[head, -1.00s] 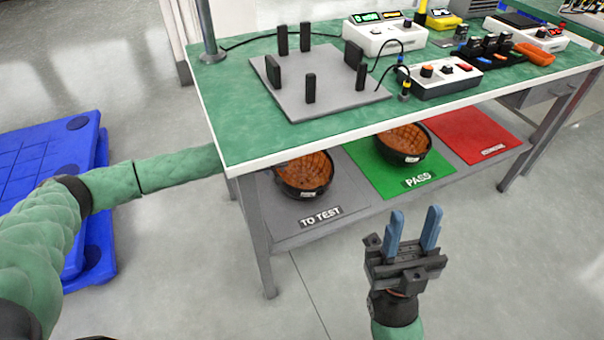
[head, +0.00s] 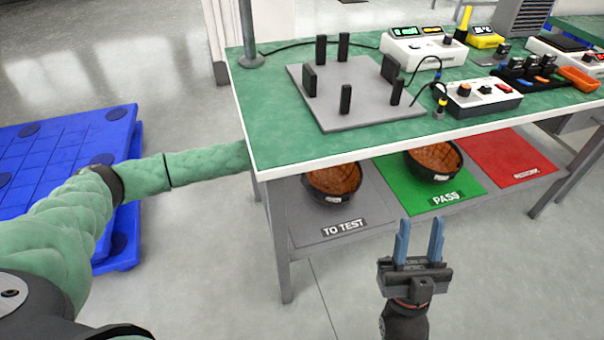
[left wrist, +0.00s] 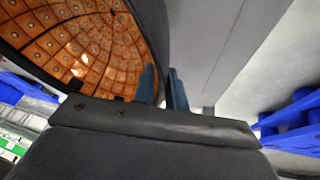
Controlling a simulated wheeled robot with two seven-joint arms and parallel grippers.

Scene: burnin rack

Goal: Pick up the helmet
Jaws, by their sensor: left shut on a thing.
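An upturned helmet (head: 333,185) with an orange-brown lining and dark rim sits on the grey TO TEST area of the lower shelf. A second, similar helmet (head: 433,162) sits on the green PASS area. My left arm reaches under the tabletop, which hides its gripper in the head view. In the left wrist view my left gripper (left wrist: 163,88) is shut on the dark rim of a helmet, whose lining (left wrist: 85,50) fills the upper left. My right gripper (head: 419,243) is open and empty in front of the shelf.
The green tabletop (head: 275,140) overhangs the shelf and carries a grey plate (head: 375,110) with black posts, and test boxes. The red area (head: 500,160) of the shelf is empty. A blue pallet (head: 60,160) lies at the left. The floor in front is clear.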

